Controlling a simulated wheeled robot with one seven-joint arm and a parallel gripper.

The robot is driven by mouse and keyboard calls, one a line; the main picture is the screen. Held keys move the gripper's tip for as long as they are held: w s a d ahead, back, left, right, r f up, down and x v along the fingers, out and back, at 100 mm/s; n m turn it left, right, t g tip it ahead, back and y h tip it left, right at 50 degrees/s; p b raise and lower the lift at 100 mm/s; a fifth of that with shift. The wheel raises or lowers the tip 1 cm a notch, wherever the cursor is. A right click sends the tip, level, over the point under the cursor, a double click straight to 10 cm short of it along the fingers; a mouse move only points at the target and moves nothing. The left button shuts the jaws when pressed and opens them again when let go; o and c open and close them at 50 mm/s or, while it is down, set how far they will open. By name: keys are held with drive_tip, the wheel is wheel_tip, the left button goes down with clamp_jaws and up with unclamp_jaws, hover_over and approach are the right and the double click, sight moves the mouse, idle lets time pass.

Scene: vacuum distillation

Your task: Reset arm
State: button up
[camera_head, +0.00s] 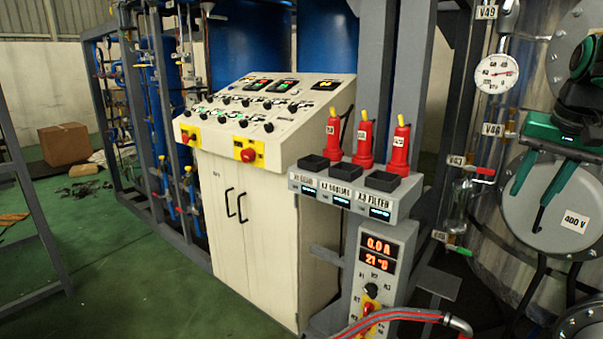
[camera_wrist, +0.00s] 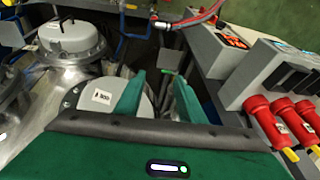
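In the wrist view my gripper (camera_wrist: 158,75) also shows two green fingers apart and empty. The labelled cover (camera_wrist: 98,97) lies behind the left finger there. I cannot tell how close the fingers are to it.
Three red plugs (camera_head: 365,140) stand on a grey socket box (camera_head: 352,190) left of my gripper. A pressure gauge (camera_head: 495,73) and valves with red (camera_head: 484,171) and green handles are near. A white control console (camera_head: 262,120) stands left. A red hose (camera_head: 400,315) runs below. Green floor is open at left.

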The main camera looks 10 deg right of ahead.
drive_tip(key=s+a+f+n+g, duration=0.1)
drive_tip(key=s+a+f+g, duration=0.1)
drive_tip(key=s+a+f, duration=0.4)
drive_tip(key=s+a+f+n+g+y, duration=0.1)
drive_tip(key=s+a+f, duration=0.5)
drive_tip(key=s+f, duration=0.6)
wheel_tip(320, 180, down, 3)
drive_tip(key=shift+s+r+g+y, duration=0.2)
drive_tip(key=shift+s+g+y, duration=0.1)
drive_tip(key=shift+g, duration=0.1)
drive_tip(key=shift+w, duration=0.1)
drive_tip(key=shift+w+f, duration=0.2)
drive_tip(key=shift+w, duration=0.4)
